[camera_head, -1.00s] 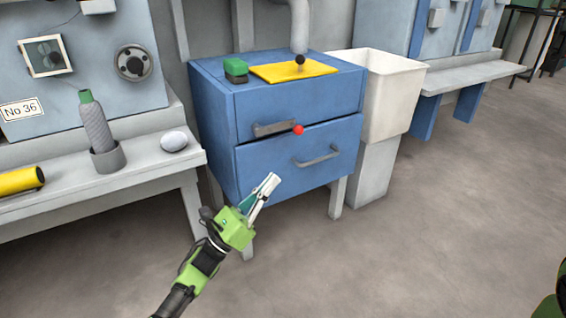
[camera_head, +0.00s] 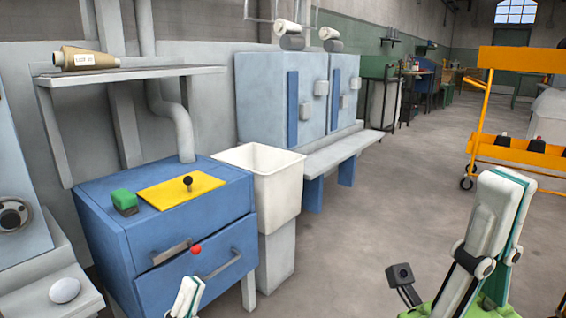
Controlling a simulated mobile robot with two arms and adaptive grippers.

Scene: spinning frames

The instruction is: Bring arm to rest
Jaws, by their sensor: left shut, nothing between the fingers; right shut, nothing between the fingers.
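My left gripper (camera_head: 185,298) shows at the bottom edge of the head view, in front of the blue cabinet (camera_head: 112,262). Only its white fingertips are in view, and they are together and empty. My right gripper (camera_head: 497,205) is large and close at the lower right, pointing up. Its white fingers with teal edges are together with nothing between them. Part of its green body shows at the bottom edge, and a small dark camera stands beside it. Both arms are mostly out of view.
The cabinet carries a green block (camera_head: 123,201), a yellow plate (camera_head: 165,194) and a black-knobbed lever (camera_head: 188,183). A white bin (camera_head: 262,185) stands beside it. A shelf holds a cone of yarn (camera_head: 88,60). An orange trolley (camera_head: 512,60) stands at right. The middle floor is open.

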